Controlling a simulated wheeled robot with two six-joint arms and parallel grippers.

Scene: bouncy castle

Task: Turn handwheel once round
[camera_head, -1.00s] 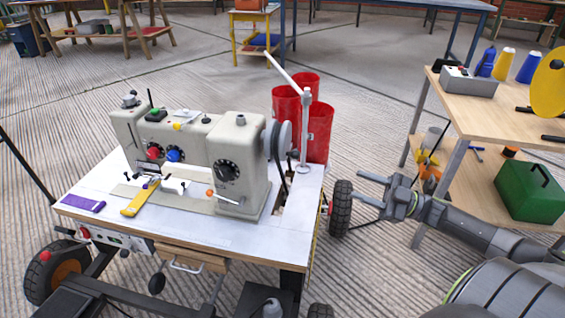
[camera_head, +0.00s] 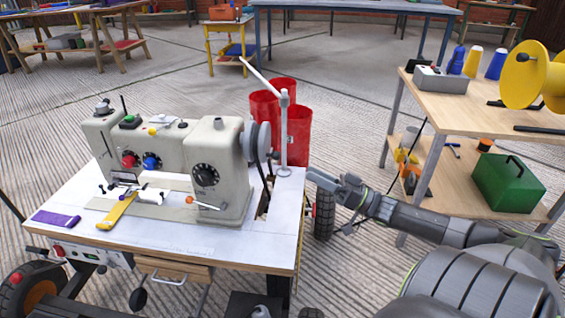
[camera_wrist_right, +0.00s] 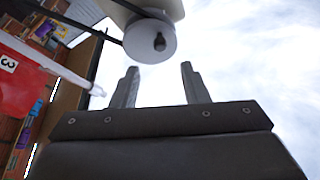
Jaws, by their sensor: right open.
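The handwheel (camera_head: 256,142) is a grey wheel on the right end of the beige sewing machine (camera_head: 213,165), with a dark belt running down into a slot in the table. In the right wrist view the handwheel (camera_wrist_right: 149,41) is a pale disc with a dark centre, beyond the fingertips and a little left of the gap. My right gripper (camera_head: 325,182) is just off the table's right edge, lower and to the right of the handwheel, apart from it. Its fingers (camera_wrist_right: 158,84) are spread with nothing between them. My left gripper is in neither view.
The white sewing table (camera_head: 180,235) carries a yellow tool, a purple item and a white post (camera_head: 284,130) with a slanted arm beside the handwheel. Red bins (camera_head: 297,120) stand behind. A wooden shelf table (camera_head: 490,115) with spools stands at the right.

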